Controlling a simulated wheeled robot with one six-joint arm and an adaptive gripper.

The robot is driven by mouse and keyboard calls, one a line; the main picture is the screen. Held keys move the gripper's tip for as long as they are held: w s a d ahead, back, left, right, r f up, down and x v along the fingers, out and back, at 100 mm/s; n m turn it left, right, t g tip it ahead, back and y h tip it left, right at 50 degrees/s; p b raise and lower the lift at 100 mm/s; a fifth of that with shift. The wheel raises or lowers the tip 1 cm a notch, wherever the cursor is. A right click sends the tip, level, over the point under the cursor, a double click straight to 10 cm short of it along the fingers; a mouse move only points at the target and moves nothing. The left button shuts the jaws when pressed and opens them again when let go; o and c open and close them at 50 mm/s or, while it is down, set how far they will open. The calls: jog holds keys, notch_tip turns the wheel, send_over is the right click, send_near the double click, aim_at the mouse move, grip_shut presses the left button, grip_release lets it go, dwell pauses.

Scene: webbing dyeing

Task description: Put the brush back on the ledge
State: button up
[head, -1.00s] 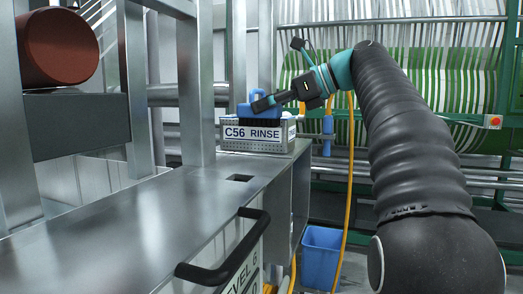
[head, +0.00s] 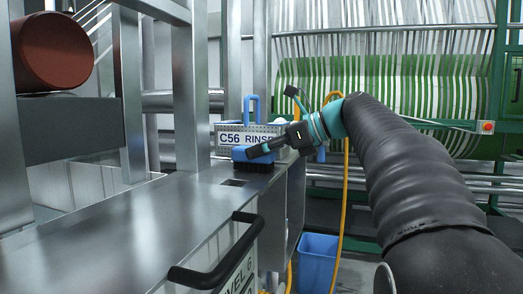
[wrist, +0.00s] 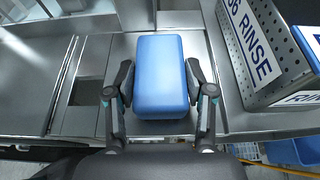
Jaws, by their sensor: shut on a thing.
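The brush has a blue block body (head: 240,154) with black bristles (head: 253,167) facing down. My gripper (head: 262,150) is shut on it. In the wrist view the brush (wrist: 160,75) sits between both fingers, and its underside is hidden. In the head view it is upright, in front of the box labelled C56 RINSE, low over the metal ledge (head: 150,205). I cannot tell whether the bristles touch the ledge. In the wrist view the ledge (wrist: 95,120) spreads below, and the box is to the brush's right.
The C56 RINSE box (head: 228,140) stands on the ledge's far end. A blue arched handle (head: 250,98) rises by it. A rectangular cutout (head: 235,183) lies near the brush. A metal post (head: 190,90), a black bar handle (head: 225,255) and a blue bin (head: 318,262) are nearby.

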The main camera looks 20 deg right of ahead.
jog(key=shift+f, duration=0.1)
jog(key=o, duration=1.2)
jog(key=shift+o, duration=0.2)
jog(key=shift+s+d+r, duration=0.15)
jog(key=shift+d+r, duration=0.1)
jog(key=shift+r, duration=0.05)
jog(key=v, duration=1.1)
jog(key=shift+s+p, duration=0.15)
jog(key=shift+p, duration=0.2)
jog(key=shift+d, duration=0.1)
